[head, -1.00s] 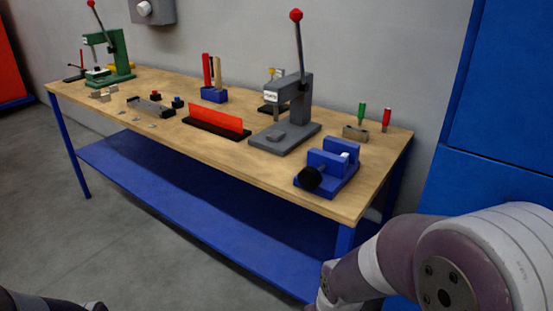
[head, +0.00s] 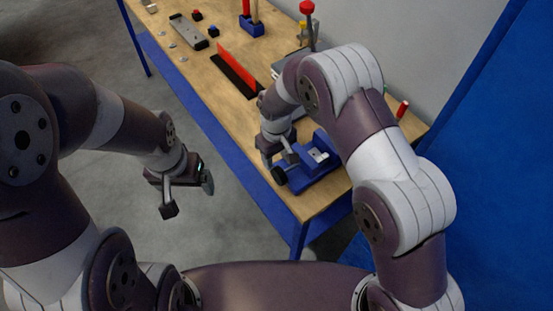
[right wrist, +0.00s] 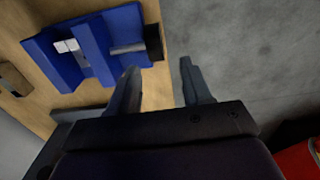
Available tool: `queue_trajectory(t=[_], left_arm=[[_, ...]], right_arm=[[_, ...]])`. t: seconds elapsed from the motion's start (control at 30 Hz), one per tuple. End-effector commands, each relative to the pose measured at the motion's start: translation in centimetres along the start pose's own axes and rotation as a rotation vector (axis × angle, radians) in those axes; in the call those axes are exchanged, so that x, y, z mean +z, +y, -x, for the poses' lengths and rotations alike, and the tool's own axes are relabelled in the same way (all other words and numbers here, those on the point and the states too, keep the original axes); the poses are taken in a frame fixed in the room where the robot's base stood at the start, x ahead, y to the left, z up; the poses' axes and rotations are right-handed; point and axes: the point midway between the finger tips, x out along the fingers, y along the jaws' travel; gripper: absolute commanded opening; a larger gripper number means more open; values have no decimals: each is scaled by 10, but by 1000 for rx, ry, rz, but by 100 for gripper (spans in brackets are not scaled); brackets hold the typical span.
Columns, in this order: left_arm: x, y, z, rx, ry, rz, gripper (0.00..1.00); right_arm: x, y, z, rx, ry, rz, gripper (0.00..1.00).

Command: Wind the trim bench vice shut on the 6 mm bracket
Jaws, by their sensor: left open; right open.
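My right gripper (head: 278,160) is over the vice's handle end. In the right wrist view its open fingers (right wrist: 160,82) point toward the black handle (right wrist: 154,42), with nothing between them. I cannot tell whether they touch it. My left gripper (head: 188,199) is open and empty, over the floor left of the table.
My right arm hides part of the grey press behind the vice. A red-and-black strip fixture (head: 236,69) and a blue tool holder (head: 251,28) stand farther along the wooden table (head: 215,85). A red-handled tool (head: 402,109) stands right. A blue cabinet (head: 500,180) is at the right.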

Motion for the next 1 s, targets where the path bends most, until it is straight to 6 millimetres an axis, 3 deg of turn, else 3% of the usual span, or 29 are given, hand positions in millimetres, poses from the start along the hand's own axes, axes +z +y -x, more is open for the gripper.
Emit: queue_trajectory(t=[0.03, 0.3, 0.43, 0.7, 0.73, 0.87, 1.0], left_arm=[[-1, 0, 10, 0, 1, 0, 88], [-4, 0, 26, 0, 1, -1, 88], [-4, 0, 28, 0, 1, 0, 88], [-4, 0, 27, 0, 1, 0, 88], [-4, 0, 27, 0, 1, 0, 88], [-4, 0, 27, 0, 1, 0, 88], [-4, 0, 27, 0, 1, 0, 88]], right_arm=[[2, 0, -9, -1, -6, -1, 49], [0, 1, -63, 0, -1, -2, 49], [0, 1, -74, 0, 1, -2, 49], [0, 1, -77, 1, 2, -3, 49], [0, 1, -77, 1, 2, -3, 46], [0, 1, -77, 1, 2, -3, 3], [0, 1, -77, 1, 3, -3, 0]])
